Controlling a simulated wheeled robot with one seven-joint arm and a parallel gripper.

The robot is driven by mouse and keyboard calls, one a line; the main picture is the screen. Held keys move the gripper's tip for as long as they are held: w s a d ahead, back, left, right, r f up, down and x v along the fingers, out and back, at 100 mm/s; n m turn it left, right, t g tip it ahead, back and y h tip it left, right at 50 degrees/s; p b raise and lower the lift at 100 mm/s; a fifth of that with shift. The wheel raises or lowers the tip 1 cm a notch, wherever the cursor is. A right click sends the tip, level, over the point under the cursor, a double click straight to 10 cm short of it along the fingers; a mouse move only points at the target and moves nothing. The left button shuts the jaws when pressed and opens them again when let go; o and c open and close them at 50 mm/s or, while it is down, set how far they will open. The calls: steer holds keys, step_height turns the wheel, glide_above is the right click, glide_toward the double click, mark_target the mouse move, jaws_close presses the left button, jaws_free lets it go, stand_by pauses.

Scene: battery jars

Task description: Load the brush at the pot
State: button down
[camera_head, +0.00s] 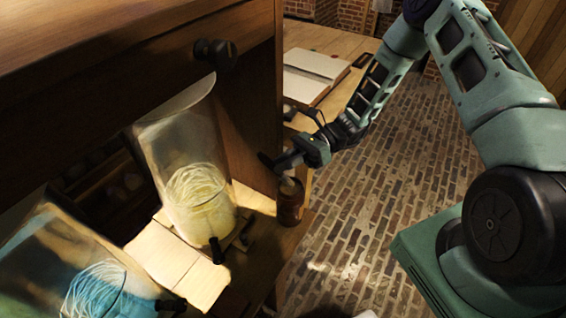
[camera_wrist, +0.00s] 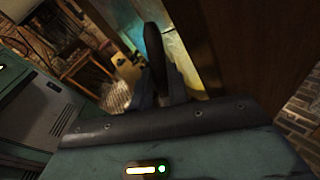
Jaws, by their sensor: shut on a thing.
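A small brown pot (camera_head: 290,207) stands on the wooden ledge at the centre of the head view, right of the nearer glass jars. My gripper (camera_head: 284,162) is just above the pot, shut on the brush. The brush's dark handle (camera_head: 266,161) sticks out to the left of the fingers. The handle also shows in the wrist view (camera_wrist: 153,50), upright between the fingers. Something pale shows at the pot's mouth below the fingers. I cannot tell whether it is the bristles or part of the pot, nor whether the bristles are inside.
A glass jar with pale coiled strands (camera_head: 202,200) stands left of the pot. Another jar with blue contents (camera_head: 95,290) is at the lower left. A wooden cabinet (camera_head: 255,110) rises close behind the pot. An open book (camera_head: 312,72) lies on the bench beyond. Brick floor lies open at right.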

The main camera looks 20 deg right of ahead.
step_height(320, 180, up, 5)
steer(key=p, duration=0.3)
steer(key=shift+r+p, duration=0.2)
steer(key=shift+p, duration=0.15)
stand_by(0.7)
